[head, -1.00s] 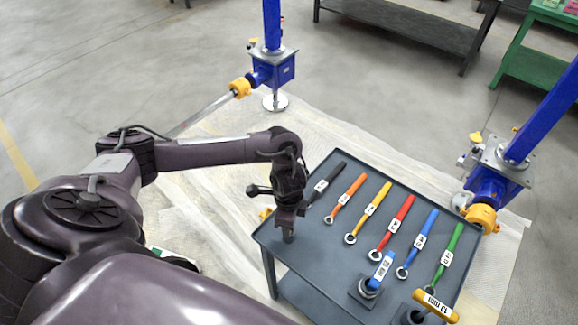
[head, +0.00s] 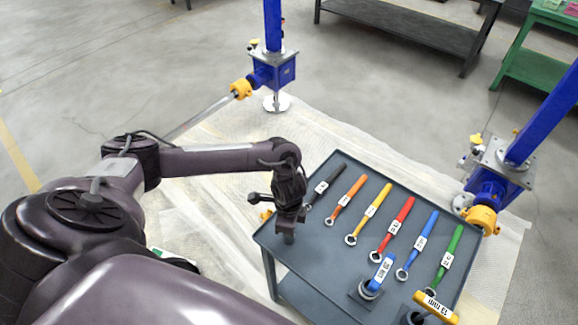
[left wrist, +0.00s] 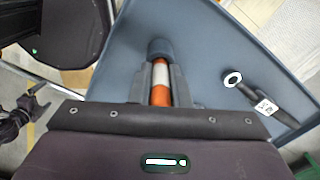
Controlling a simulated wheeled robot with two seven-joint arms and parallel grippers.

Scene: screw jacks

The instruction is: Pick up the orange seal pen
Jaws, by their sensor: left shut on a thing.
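The orange seal pen (left wrist: 161,90), orange with a white band, sits between the two fingers of my left gripper (left wrist: 158,72) in the left wrist view. The fingers are shut on it. Its far end meets a dark grey round piece (left wrist: 160,47) over the cart top. In the head view my left gripper (head: 289,224) points down over the left corner of the grey cart (head: 318,262), and the pen is hidden there. A dark part at the left edge of the left wrist view may be my right gripper (left wrist: 36,101); its jaws are unclear.
Coloured ring wrenches lie in a row on the cart, the black one (head: 326,182) nearest my left gripper. A blue-handled tool (head: 381,271) and a yellow-handled tool (head: 436,306) stand near the front. Blue screw jacks (head: 273,72) stand behind and right.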

